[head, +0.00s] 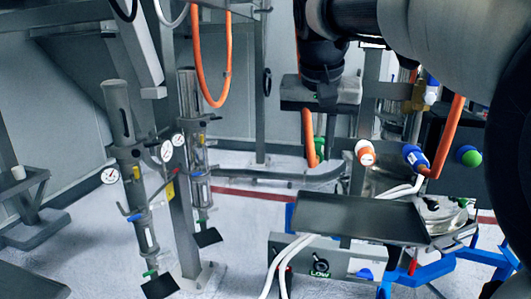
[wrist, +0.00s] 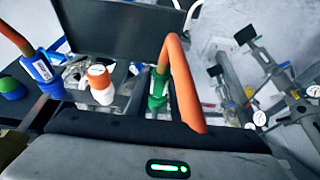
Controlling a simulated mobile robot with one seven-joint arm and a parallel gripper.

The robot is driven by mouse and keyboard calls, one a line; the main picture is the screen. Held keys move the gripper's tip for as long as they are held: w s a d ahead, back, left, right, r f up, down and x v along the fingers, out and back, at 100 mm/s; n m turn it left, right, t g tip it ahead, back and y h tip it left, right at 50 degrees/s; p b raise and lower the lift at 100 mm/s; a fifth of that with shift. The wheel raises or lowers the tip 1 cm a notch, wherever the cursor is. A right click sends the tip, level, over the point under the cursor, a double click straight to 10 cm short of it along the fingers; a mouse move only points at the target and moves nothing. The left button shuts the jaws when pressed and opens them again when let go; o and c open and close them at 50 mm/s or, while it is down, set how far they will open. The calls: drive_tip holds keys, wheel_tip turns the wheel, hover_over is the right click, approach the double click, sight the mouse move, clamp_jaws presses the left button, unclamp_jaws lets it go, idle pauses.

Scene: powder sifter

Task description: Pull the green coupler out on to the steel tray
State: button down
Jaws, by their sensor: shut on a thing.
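The green coupler (head: 320,148) hangs below my gripper (head: 319,140), with an orange hose (head: 308,128) beside it. In the wrist view the green coupler (wrist: 157,92) is just beyond the gripper body, and the hose (wrist: 178,75) arches over it. My gripper is shut on the coupler; the fingers are mostly hidden. The coupler appears clear of any socket, in the air, though its lower end is hard to see. The steel tray (head: 350,214) is dark, flat and empty. It lies below and to the right of the gripper, and tops the wrist view (wrist: 120,30).
A white-and-orange coupler (head: 365,152), a blue one with an orange hose (head: 415,157) and a blue-and-green piece (head: 467,155) are right of the gripper. A grey box marked LOW (head: 318,262) and white hoses are below the tray. Gauge-fitted columns (head: 125,150) stand left.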

drive_tip(key=shift+s+a, duration=0.15)
drive_tip(key=shift+s, duration=0.2)
drive_tip(key=s, duration=0.1)
drive_tip(key=s+a+b, duration=0.1)
drive_tip(key=s, duration=0.1)
drive_tip(key=shift+s, duration=0.2)
idle(0.3)
drive_tip(key=shift+s+a, duration=0.1)
